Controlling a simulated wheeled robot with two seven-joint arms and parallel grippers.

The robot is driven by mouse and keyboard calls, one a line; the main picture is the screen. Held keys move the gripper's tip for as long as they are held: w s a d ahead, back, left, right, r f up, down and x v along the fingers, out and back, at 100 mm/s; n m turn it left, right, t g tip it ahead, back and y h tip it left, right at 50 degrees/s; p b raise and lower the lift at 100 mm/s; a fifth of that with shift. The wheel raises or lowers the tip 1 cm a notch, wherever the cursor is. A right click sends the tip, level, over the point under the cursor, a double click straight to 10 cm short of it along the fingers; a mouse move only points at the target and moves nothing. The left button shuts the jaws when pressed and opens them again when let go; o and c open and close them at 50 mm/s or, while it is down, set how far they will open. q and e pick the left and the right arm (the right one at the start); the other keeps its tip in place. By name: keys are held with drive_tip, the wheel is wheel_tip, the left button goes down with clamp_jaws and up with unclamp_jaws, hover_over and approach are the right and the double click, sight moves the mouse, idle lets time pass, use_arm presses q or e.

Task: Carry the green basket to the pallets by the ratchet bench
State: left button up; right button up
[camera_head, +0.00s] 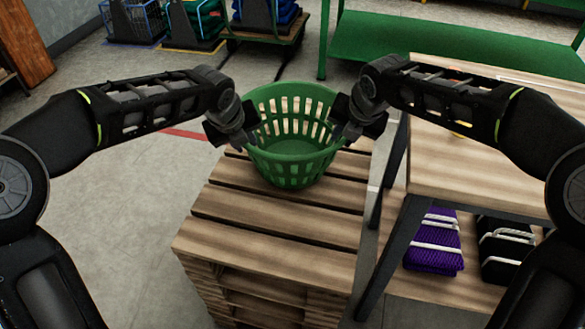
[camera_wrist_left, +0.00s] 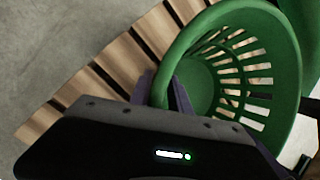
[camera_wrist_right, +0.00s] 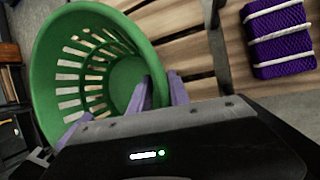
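The green basket (camera_head: 292,168) is upright over the top of a stack of wooden pallets (camera_head: 275,255) and is empty. Its base looks to be at the top slats; I cannot tell whether there is a small gap. My left gripper (camera_head: 250,130) is at the basket's left rim, and its fingers (camera_wrist_left: 163,95) are on either side of the rim, closed on it. My right gripper (camera_head: 338,130) is at the right rim, with its fingers (camera_wrist_right: 158,92) likewise on both sides. The basket also shows in the left wrist view (camera_wrist_left: 285,60) and the right wrist view (camera_wrist_right: 42,75).
A wooden-topped bench (camera_head: 455,165) with dark legs stands close on the right. A purple net bundle (camera_head: 434,243) and a black one (camera_head: 505,250) lie on its lower shelf. A green bench (camera_head: 450,45) and a loaded trolley (camera_head: 265,38) are behind. Floor at left is clear.

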use_arm(q)
drive_tip(key=shift+d, duration=0.15)
use_arm(e)
drive_tip(key=shift+a, duration=0.1)
use_arm(q)
drive_tip(key=shift+r, duration=0.15)
drive_tip(key=shift+s+r, duration=0.15)
drive_tip(key=shift+r, duration=0.1)
drive_tip(key=v, duration=1.1)
drive_tip(key=shift+s, duration=0.15)
use_arm(e)
drive_tip(key=v, duration=1.2)
drive_tip(key=shift+s, duration=0.1)
